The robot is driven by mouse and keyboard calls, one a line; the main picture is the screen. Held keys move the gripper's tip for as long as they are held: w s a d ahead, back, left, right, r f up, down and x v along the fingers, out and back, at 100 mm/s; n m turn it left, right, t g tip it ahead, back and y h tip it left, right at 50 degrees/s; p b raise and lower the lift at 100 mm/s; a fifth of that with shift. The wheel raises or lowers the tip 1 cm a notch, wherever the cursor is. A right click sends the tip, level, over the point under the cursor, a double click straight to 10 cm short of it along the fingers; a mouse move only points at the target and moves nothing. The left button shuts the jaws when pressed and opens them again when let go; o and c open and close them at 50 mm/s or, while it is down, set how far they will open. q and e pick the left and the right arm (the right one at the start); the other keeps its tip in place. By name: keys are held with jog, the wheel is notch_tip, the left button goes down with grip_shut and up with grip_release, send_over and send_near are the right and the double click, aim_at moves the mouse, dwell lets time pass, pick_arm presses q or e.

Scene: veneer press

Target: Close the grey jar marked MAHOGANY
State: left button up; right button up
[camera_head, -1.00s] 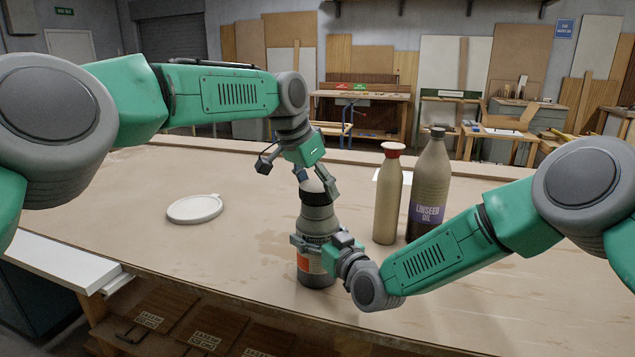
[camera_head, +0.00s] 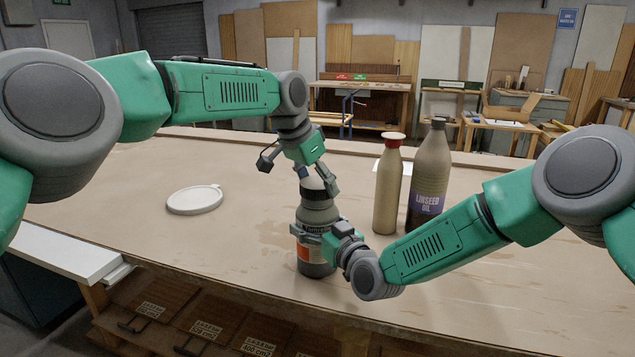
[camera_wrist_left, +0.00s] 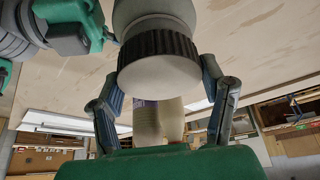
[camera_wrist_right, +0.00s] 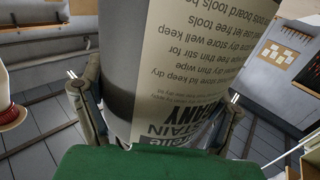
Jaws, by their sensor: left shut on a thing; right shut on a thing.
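The grey jar (camera_head: 318,216) stands upright on the bench, with an orange patch on its label. In the right wrist view its label (camera_wrist_right: 190,90) reads upside down, with "STAIN" and "ANY" legible. A black ribbed cap (camera_head: 314,194) with a pale flat top sits at the jar's mouth; it fills the left wrist view (camera_wrist_left: 160,72). How tightly it is seated cannot be told. My left gripper (camera_head: 317,183) is above the jar, shut on the cap with a finger on either side. My right gripper (camera_head: 320,237) is shut around the jar's body.
A white round lid (camera_head: 194,200) lies flat on the bench at left. A tan bottle with a red cap (camera_head: 387,190) and a dark linseed oil bottle (camera_head: 428,180) stand close behind the jar to the right. The bench (camera_head: 245,250) is otherwise mostly clear.

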pick_arm(q)
jog(key=shift+f, duration=0.55)
pick_arm(e)
jog(key=c, duration=0.7)
pick_arm(q)
jog(key=shift+w+m+g+h, duration=0.15)
jog(key=shift+m+g+h, duration=0.3)
jog(key=shift+m, duration=1.25)
jog(key=o, duration=0.7)
jog(key=shift+r, duration=0.1)
jog(key=shift+d+r, duration=0.1)
jog(key=shift+r, duration=2.1)
jog(key=o, duration=0.3)
